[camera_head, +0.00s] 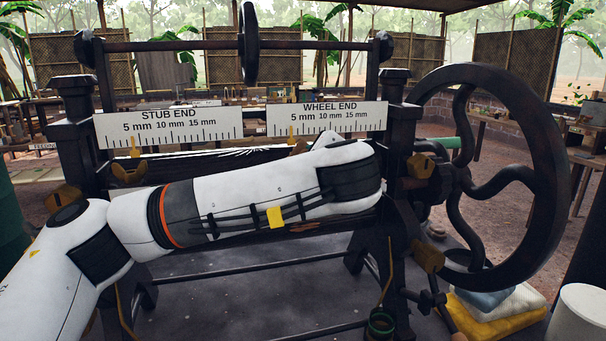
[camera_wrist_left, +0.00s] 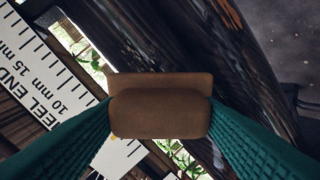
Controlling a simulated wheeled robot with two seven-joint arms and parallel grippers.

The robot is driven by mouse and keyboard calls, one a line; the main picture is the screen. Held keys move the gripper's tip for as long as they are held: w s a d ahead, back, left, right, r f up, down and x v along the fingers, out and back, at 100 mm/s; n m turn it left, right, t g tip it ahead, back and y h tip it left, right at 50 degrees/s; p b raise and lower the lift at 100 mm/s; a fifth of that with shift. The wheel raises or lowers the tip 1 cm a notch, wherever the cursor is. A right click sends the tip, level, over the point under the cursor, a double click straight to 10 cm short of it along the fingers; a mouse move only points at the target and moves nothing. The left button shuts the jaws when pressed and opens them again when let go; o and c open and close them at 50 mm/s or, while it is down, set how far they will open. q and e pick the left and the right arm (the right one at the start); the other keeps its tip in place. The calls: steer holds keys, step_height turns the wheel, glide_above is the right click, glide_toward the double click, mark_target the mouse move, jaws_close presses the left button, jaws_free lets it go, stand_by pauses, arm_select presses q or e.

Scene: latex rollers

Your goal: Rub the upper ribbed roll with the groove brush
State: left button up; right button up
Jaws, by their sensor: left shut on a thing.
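My left gripper (camera_wrist_left: 160,112) has two teal ribbed fingers shut on a brown block, the groove brush (camera_wrist_left: 160,105), in the left wrist view. Its bristles are hidden beneath the block. A dark roll (camera_wrist_left: 145,35) lies behind the brush there; I cannot tell whether they touch. In the head view my white left arm reaches across the mangle's front from the left, and its gripper and brush are hidden. The upper ribbed roll (camera_head: 215,162) shows only as a dark strip above the arm. My right gripper is not in view.
Two scale plates, STUB END (camera_head: 168,124) and WHEEL END (camera_head: 327,118), stand above the rolls. A large spoked handwheel (camera_head: 548,165) is on the right. Folded cloths (camera_head: 500,312) and a white cylinder (camera_head: 578,315) sit at lower right.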

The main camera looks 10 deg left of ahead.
arm_select(q)
steer(key=d, duration=0.1)
steer(key=w+d+b, duration=0.1)
steer(key=d+f+b, duration=0.1)
steer(key=shift+w+d, duration=0.3)
steer(key=shift+w, duration=0.05)
steer(key=shift+w+d+f+b, duration=0.15)
steer(key=shift+w+d+b, duration=0.5)
steer(key=shift+w+d, duration=0.25)
steer(key=shift+c, duration=0.4)
steer(key=shift+w+d, duration=0.2)
steer(key=shift+d, duration=0.25)
steer(key=shift+a+b+v, duration=0.2)
steer(key=shift+b+v, duration=0.9)
steer(key=shift+v, duration=0.3)
steer(key=shift+a+b+v, duration=0.15)
steer(key=shift+b+v, duration=0.95)
steer(key=shift+v, duration=0.3)
